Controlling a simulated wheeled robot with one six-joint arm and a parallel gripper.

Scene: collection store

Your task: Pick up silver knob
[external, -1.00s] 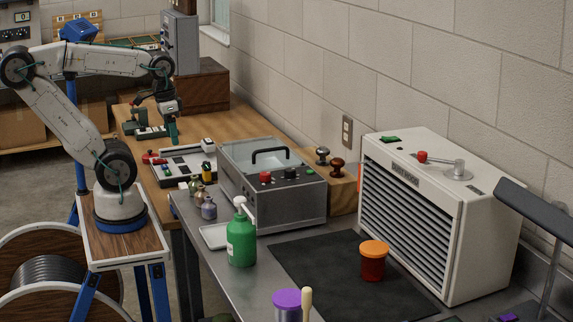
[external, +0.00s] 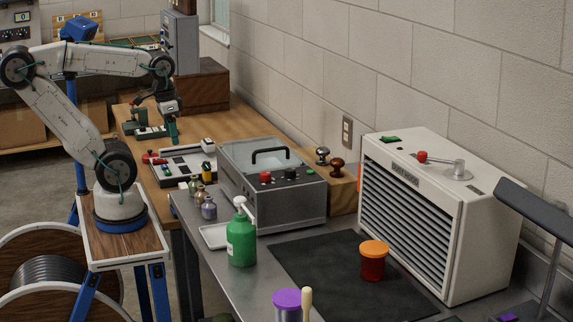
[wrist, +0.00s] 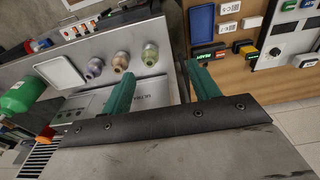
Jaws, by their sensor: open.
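The silver knob (external: 322,154) stands on a wooden block (external: 345,192) behind the grey machine, close to the wall, in the external view. A dark brown knob (external: 337,167) stands beside it, to the right. My gripper (external: 172,138) hangs over the wooden bench at the left, well apart from the silver knob. In the wrist view its two green fingers (wrist: 160,76) are spread with nothing between them. I cannot make out the silver knob in the wrist view.
The grey machine (external: 286,203) with a black handle lies between my arm and the block. Small bottles (external: 208,207), a green pump bottle (external: 241,240) and an orange-lidded jar (external: 373,262) stand on the metal table. A white louvred unit (external: 480,245) stands at the right.

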